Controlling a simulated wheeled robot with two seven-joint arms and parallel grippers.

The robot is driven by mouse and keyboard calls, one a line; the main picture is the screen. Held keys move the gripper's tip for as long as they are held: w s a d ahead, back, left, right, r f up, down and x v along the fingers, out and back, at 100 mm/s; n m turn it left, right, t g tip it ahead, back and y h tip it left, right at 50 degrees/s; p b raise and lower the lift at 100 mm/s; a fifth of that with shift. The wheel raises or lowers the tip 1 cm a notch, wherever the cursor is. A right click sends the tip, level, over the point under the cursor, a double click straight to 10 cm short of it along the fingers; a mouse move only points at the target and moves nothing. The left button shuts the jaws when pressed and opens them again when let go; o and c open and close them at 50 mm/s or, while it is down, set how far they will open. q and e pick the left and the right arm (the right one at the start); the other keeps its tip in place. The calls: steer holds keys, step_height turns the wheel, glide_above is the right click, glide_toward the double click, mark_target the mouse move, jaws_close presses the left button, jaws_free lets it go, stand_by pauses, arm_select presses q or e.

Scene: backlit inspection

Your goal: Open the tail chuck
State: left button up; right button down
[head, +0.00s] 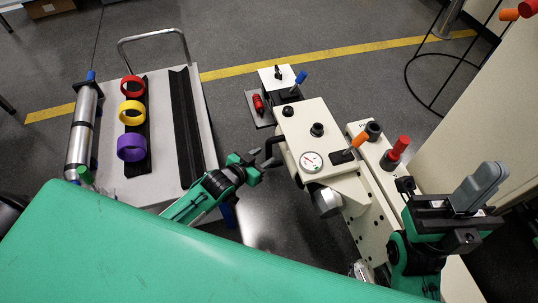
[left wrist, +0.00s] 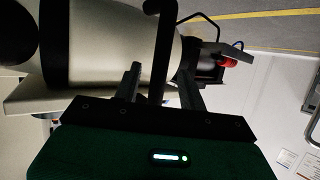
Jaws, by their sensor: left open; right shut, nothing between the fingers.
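A cream machine (head: 312,130) with a round dial gauge (head: 311,161) stands in the middle of the head view. A bent black handle (head: 272,152) sticks out of its left side. My left gripper (head: 257,163) is open close to this handle. In the left wrist view the black handle (left wrist: 160,45) passes between the two open fingers (left wrist: 160,88), with a gap on each side. I cannot tell for sure which part is the tail chuck. My right gripper (head: 481,184) is shut and empty at the right, beyond the machine's red-knobbed end.
An orange lever (head: 360,141) and a red knob (head: 401,144) stand up from the machine. At left, a cart (head: 165,95) carries red, yellow and purple rings and a metal cylinder (head: 82,130). A green surface (head: 190,255) fills the foreground. A cream cabinet (head: 480,110) stands at right.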

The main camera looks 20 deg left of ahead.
mark_target(267, 154)
arm_select(q)
steer(key=shift+b+x, duration=0.55)
steer(key=shift+x, duration=1.45)
jaws_close()
steer(key=shift+w+r, duration=0.1)
